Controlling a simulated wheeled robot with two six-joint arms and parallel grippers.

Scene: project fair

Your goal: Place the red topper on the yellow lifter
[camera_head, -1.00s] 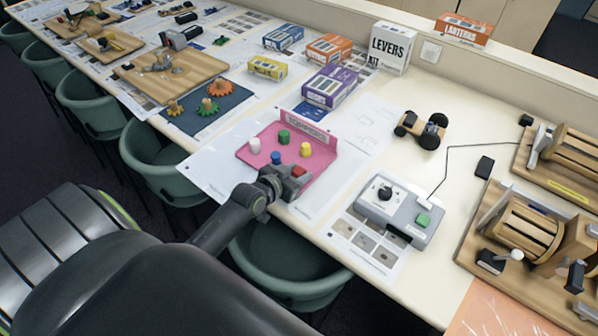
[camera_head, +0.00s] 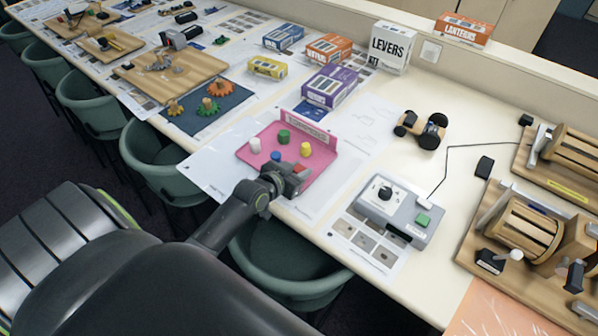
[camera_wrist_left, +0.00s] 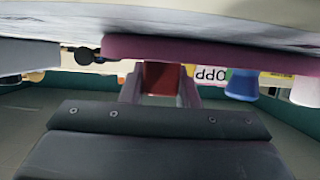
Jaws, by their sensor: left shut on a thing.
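My left gripper (camera_head: 294,178) is at the near edge of the pink toppers tray (camera_head: 318,165). It is shut on the red topper (camera_head: 300,168), which shows between the two fingers in the left wrist view (camera_wrist_left: 161,76). Whether the red topper still touches the tray is hard to tell. A white topper (camera_head: 255,145), green topper (camera_head: 284,137), yellow topper (camera_head: 306,149) and partly hidden blue topper (camera_head: 275,155) stand on the tray. The wrist view also shows the blue one (camera_wrist_left: 242,85). I cannot make out a yellow lifter. My right gripper is not in view.
A grey box with a green button (camera_head: 400,212) stands right of the tray, with a small wooden cart (camera_head: 421,129) behind it. Wooden drum rigs (camera_head: 527,225) fill the right. A purple box (camera_head: 330,87) and other boxes stand behind. Chairs line the near edge.

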